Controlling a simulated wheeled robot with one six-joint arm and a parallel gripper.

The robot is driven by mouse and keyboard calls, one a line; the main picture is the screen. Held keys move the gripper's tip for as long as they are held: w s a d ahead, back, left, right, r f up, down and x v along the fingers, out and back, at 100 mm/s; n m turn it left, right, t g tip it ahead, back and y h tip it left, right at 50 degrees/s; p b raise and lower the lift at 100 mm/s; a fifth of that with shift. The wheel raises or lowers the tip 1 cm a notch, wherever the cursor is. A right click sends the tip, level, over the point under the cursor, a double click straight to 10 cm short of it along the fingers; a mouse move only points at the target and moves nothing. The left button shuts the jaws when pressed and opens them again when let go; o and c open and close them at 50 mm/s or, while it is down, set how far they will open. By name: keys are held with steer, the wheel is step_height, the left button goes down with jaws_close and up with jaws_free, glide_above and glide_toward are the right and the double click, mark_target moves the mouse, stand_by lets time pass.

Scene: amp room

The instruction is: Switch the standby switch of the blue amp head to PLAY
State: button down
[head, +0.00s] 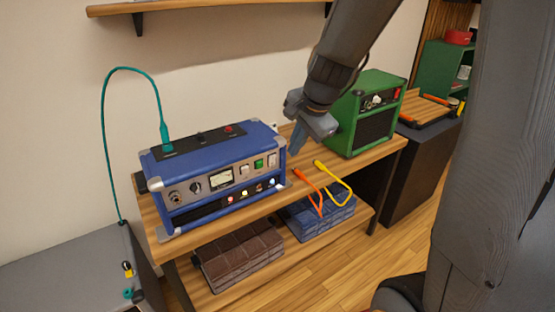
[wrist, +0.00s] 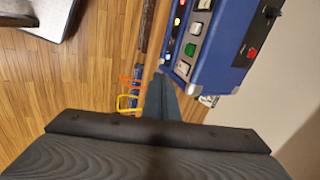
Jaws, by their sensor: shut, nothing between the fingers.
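The blue amp head (head: 275,143) stands on the wooden bench at the left. Its front panel has a meter (head: 221,179), a black knob (head: 196,188) and a row of rockers: a white one (head: 244,169), a green one (head: 258,163) and another pale one (head: 271,159). I cannot read which is the standby switch or its position. My gripper (head: 296,150) is shut and empty, pointing down just right of the amp. In the wrist view its fingers (wrist: 160,97) are together below the amp (wrist: 236,50), whose green rocker (wrist: 190,49) shows.
A green amp (head: 369,115) stands at the bench's right end. Orange (head: 307,184) and yellow (head: 335,179) cable loops hang at the front edge. A teal cable (head: 103,130) plugs into the blue amp's top. A shelf (head: 200,5) is above. Bare bench lies between the amps.

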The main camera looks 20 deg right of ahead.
mark_target(280, 157)
steer(key=shift+w+d+r+m, duration=0.2)
steer(key=shift+w+m, duration=0.3)
steer(key=shift+w, duration=0.05)
steer(key=w+a+f+p, duration=0.1)
steer(key=w+a+f, duration=0.1)
steer(key=w+f, duration=0.5)
steer(key=shift+x, duration=0.9)
steer(key=shift+a+r, duration=0.1)
steer(key=shift+a, duration=0.1)
